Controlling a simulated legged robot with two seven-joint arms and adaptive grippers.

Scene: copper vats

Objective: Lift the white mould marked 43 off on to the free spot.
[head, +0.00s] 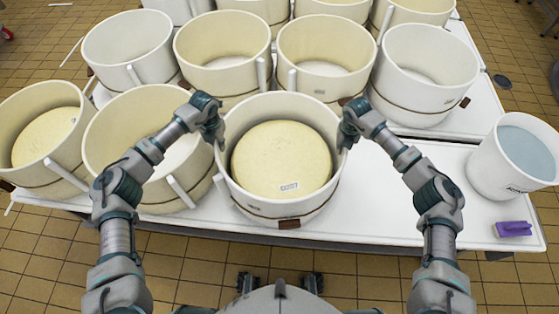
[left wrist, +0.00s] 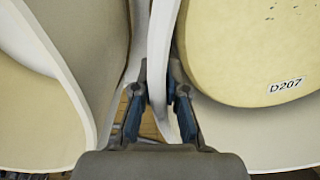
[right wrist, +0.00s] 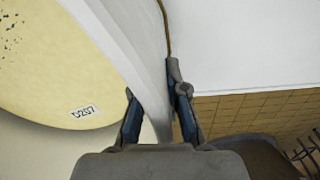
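The cream-white mould (head: 240,193) at the front middle of the table is a round open tub holding a pale yellow cheese labelled D207. Its outer mark is too small to read, so I cannot confirm 43. My left gripper (head: 217,140) has the left wall between its fingers, and my right gripper (head: 345,138) has the right wall. In the left wrist view (left wrist: 158,80) and right wrist view (right wrist: 152,85), the fingertips close on the wall, one inside and one outside. Whether its base rests on the table is hidden. A free spot (head: 400,195) lies right of it.
A similar mould (head: 150,205) stands close on the left, with another (head: 40,185) holding cheese beyond it. Several moulds crowd the rows behind. A white bucket (head: 490,165) of bluish liquid and a purple block (head: 513,229) stand at the right end. The table's front edge is near.

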